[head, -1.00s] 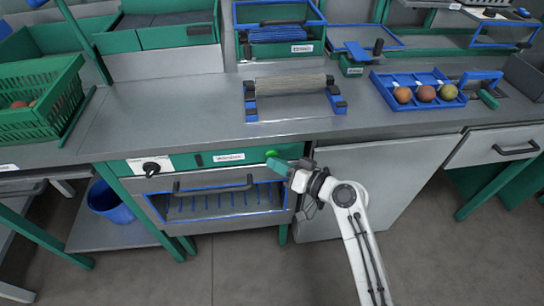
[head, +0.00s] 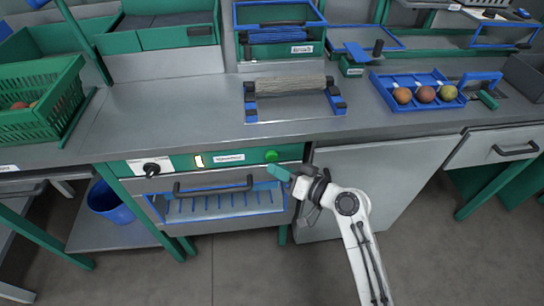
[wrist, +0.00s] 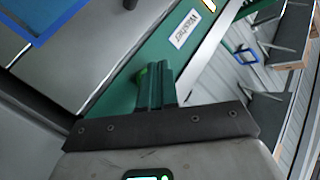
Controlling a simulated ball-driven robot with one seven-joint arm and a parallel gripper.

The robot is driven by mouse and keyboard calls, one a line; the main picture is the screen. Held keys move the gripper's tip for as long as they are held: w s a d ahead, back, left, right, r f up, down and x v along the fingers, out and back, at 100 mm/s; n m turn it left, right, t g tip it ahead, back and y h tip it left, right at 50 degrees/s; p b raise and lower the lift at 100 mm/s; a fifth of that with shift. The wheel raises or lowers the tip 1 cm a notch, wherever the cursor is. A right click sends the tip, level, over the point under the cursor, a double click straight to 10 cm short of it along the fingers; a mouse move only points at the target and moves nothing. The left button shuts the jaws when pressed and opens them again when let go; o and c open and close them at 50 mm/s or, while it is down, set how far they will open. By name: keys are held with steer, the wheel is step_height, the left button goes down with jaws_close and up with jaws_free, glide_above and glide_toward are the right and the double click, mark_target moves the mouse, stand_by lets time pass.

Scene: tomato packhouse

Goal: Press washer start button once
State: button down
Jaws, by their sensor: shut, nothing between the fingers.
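The round green start button (head: 271,155) is on the green front panel of the washer (head: 120,168), right of the white "Washer" label (head: 229,158). A small indicator window (head: 199,161) left of that label glows pale yellow. My gripper (head: 274,169) is shut and empty, its green fingertips just below and in front of the button, which shows clear of them. In the wrist view my shut fingers (wrist: 158,84) point at the panel, and the button (wrist: 141,77) is partly hidden behind them. The label (wrist: 185,28) is readable there.
A black knob (head: 151,169) is at the panel's left. A dark handle (head: 213,184) crosses the washer front below. The worktop above holds a roller (head: 290,84) and a blue tray (head: 396,101) with tomatoes. A grey cabinet door (head: 365,190) is right of the washer.

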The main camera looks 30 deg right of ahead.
steer(key=s, duration=0.1)
steer(key=s+a, duration=0.1)
steer(key=s, duration=0.2)
steer(key=shift+s+a+p, duration=0.3)
steer(key=shift+s, duration=0.1)
stand_by(0.9)
steer(key=s+f+n+g+h+p, duration=0.1)
steer(key=s+f+g+p, duration=0.1)
steer(key=s+f+g, duration=0.3)
steer(key=s+n+g+h+p, duration=0.1)
steer(key=s+n+g, duration=0.15)
steer(key=s, duration=0.55)
steer(key=s+d+m+g+h+p, duration=0.1)
steer(key=s+d+g+h, duration=0.1)
steer(key=s, duration=0.5)
steer(key=s+d+m+g+h+p, duration=0.1)
steer(key=s+d+g+h, duration=0.2)
steer(key=s, duration=0.4)
steer(key=d+r+g, duration=0.1)
steer(key=d, duration=0.1)
steer(key=shift+s+d+h, duration=0.15)
steer(key=shift+d+h, duration=0.15)
